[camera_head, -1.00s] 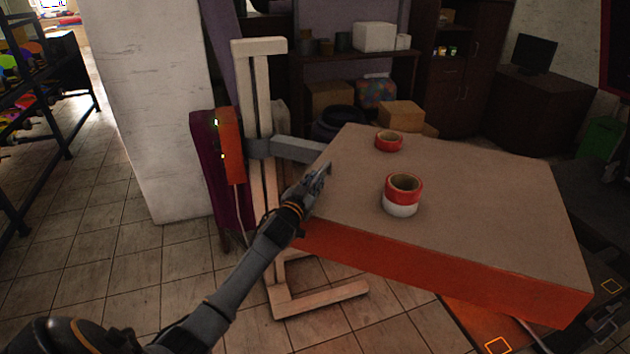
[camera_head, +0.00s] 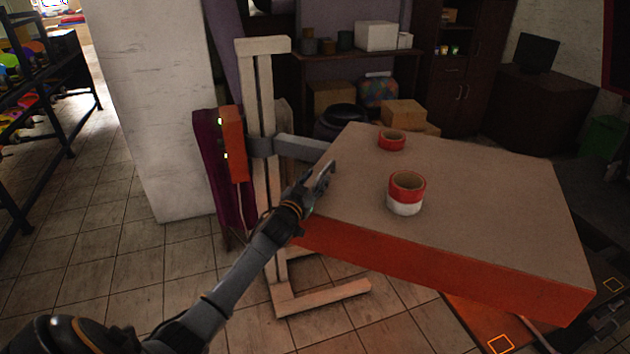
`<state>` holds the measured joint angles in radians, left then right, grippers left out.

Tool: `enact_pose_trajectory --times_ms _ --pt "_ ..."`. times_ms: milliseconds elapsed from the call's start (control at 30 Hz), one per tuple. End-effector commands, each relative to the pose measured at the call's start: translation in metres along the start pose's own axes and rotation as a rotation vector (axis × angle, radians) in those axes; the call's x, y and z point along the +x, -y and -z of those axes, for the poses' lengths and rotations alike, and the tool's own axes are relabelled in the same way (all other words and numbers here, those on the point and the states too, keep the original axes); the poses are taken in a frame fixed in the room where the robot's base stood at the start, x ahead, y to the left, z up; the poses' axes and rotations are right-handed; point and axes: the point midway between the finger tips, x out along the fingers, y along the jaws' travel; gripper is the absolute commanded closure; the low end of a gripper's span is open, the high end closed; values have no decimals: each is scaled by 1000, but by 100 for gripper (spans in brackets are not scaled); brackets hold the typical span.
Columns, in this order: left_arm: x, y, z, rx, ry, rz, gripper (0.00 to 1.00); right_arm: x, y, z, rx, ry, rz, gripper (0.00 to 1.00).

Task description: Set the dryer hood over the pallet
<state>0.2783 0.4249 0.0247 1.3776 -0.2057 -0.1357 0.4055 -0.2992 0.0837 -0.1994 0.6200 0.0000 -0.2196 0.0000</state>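The dryer hood (camera_head: 480,215) is a large flat box with a brown-grey top and orange sides. It is held up by a grey arm on a pale upright stand (camera_head: 262,195). My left gripper (camera_head: 326,181) is at the hood's left edge, close to where the stand's arm meets it. I cannot tell whether its fingers touch or grip the edge. An orange and dark surface with small glowing squares (camera_head: 500,344) shows below the hood at the lower right. It may be the pallet area, but the hood hides most of it. My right gripper is not in view.
An orange control box (camera_head: 233,145) is beside the stand. A white pillar (camera_head: 160,110) and dark rack (camera_head: 45,120) stand left. Tiled floor between them is clear.

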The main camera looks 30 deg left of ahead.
Motion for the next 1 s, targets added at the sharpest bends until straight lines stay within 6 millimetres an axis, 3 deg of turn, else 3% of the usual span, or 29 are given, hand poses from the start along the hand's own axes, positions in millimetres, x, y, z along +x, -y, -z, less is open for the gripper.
enact_pose_trajectory --times_ms 267,700,1000 --pt "-20 -1 -1 -1 1 -1 63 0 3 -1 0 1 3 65" --pt "-104 2 -1 -2 0 1 63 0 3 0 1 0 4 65" --pt "-123 4 0 -1 -1 3 63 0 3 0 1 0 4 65"
